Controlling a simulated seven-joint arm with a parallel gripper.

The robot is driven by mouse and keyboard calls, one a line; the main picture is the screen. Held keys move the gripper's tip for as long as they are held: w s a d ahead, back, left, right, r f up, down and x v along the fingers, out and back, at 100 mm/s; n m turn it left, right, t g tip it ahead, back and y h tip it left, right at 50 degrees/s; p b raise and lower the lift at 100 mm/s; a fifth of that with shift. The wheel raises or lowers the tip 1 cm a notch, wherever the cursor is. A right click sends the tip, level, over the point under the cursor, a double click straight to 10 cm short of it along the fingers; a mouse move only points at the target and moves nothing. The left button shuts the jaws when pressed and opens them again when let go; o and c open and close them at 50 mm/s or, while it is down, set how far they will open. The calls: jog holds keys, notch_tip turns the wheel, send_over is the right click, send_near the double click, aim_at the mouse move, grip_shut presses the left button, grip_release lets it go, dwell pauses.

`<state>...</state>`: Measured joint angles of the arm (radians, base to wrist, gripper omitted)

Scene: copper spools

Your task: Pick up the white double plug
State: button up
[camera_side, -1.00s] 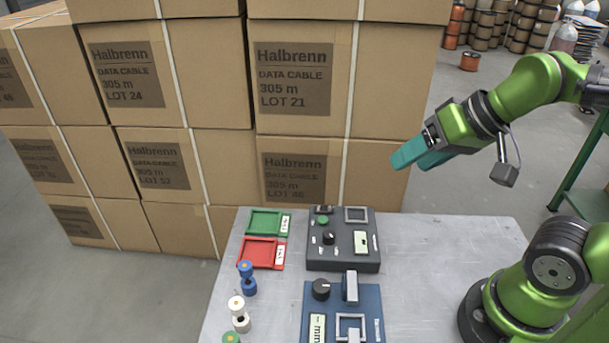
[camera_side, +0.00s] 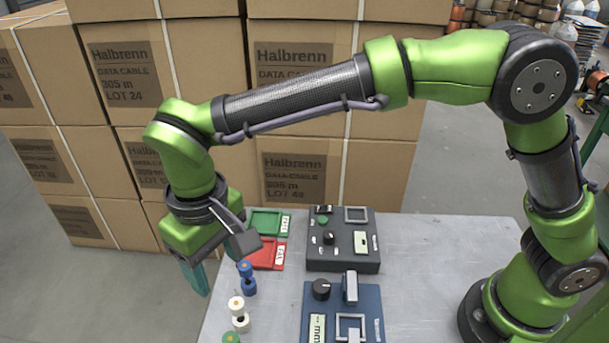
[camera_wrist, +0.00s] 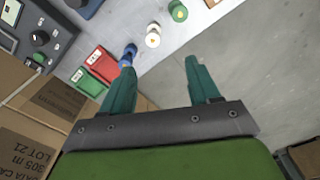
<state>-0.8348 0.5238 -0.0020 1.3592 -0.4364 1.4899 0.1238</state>
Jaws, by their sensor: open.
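In the wrist view the white plug (camera_wrist: 153,36) shows beyond the fingertips, between the blue plug (camera_wrist: 129,54) and the green plug (camera_wrist: 178,11). My gripper (camera_side: 199,278) points down, above and left of the plugs. Its teal fingers, also in the wrist view (camera_wrist: 160,66), are apart with nothing between them.
A green tray (camera_side: 264,222) and a red tray (camera_side: 264,253) lie behind the plugs. A dark instrument box (camera_side: 343,256) and a blue gauge (camera_side: 372,303) stand to the right. Stacked cartons (camera_side: 230,225) rise behind the table.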

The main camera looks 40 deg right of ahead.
jog(key=r, duration=0.1)
send_over(240, 318)
jog(key=f, duration=1.1)
jog(key=shift+w+a+f, duration=0.15)
jog(key=shift+w+a, duration=0.05)
jog(key=shift+a, duration=0.15)
jog(key=shift+m, duration=0.3)
jog(key=f, duration=0.5)
jog(key=shift+d+f, duration=0.3)
jog(key=shift+d, duration=0.1)
grip_shut()
